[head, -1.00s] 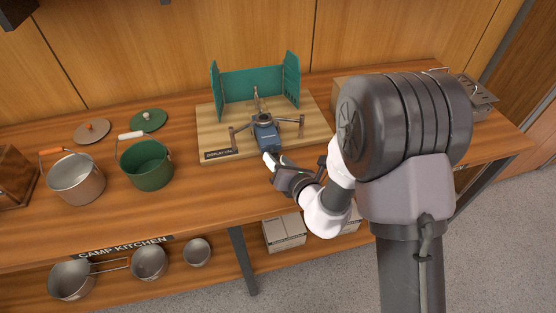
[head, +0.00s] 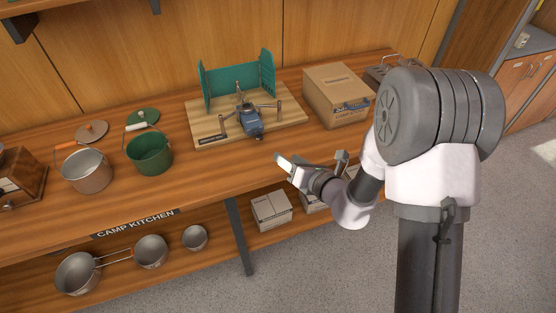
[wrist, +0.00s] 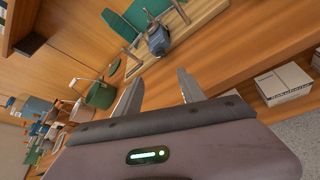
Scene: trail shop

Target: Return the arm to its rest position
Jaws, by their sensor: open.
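My gripper (head: 312,163) is in front of the table's front edge in the head view, apart from everything on it. In the wrist view its two fingers (wrist: 157,92) are spread wide with nothing between them. My arm bends back from it to the right side of the head view. The blue camp stove (head: 250,122) stands on a wooden display board (head: 207,126) with a green windscreen (head: 240,82) behind it. The stove also shows in the wrist view (wrist: 157,40), beyond the fingers and apart from them.
A green pot (head: 149,155) and a steel pot (head: 88,172) stand left of the board. A cardboard box (head: 338,98) stands at its right. Pans (head: 78,273) and small boxes (head: 271,209) sit on the lower shelf. The floor (head: 330,275) in front is clear.

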